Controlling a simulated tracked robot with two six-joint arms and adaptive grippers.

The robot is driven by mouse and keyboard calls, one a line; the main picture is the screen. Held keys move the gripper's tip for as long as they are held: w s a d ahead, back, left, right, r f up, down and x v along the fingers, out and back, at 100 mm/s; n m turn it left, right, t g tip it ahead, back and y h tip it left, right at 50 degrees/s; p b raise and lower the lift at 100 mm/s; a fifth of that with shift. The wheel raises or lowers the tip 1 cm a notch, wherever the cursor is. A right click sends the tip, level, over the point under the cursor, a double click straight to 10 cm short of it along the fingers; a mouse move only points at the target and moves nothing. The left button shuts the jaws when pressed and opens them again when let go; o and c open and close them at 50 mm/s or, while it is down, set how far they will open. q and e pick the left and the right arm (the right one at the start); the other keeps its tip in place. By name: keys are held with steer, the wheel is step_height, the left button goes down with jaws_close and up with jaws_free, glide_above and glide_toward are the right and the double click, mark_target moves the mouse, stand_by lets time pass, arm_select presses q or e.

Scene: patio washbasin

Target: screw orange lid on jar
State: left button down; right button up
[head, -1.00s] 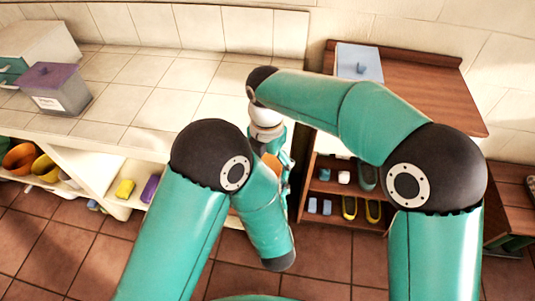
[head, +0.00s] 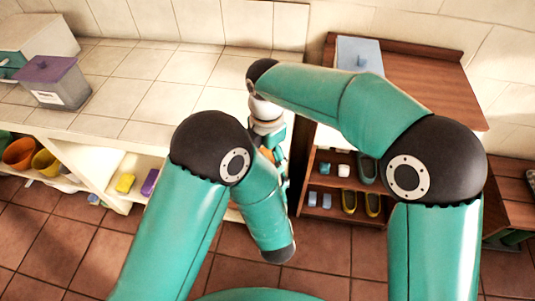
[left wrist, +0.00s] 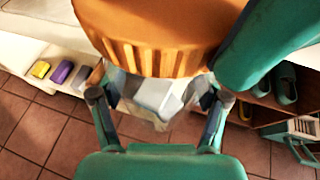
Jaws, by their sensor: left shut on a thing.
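The orange lid (left wrist: 155,35), ribbed along its lower side, fills the top middle of the left wrist view. In the head view only a small orange patch (head: 267,153) shows behind my left arm. My left gripper (left wrist: 158,92) is shut just below the lid on a pale, greyish body, which looks like the jar (left wrist: 155,95). The lid hides the fingertips and most of the jar, so I cannot tell how the lid sits on it. My right gripper (head: 268,130) hangs close above the orange patch in the head view, its fingers mostly hidden.
A tiled counter (head: 150,65) runs along the wall, with a purple-lidded box (head: 52,82) at left. A wooden cabinet (head: 425,75) at right carries a blue-grey box (head: 359,55). Shoes and small blocks stand on its shelves. The tiled floor (head: 330,260) in front is clear.

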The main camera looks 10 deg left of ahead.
steer(key=o, duration=1.3)
steer(key=shift+r, duration=2.25)
steer(key=shift+c, duration=0.5)
step_height(320, 180, up, 4)
steer(key=shift+f+m, duration=0.2)
steer(key=shift+m, duration=0.6)
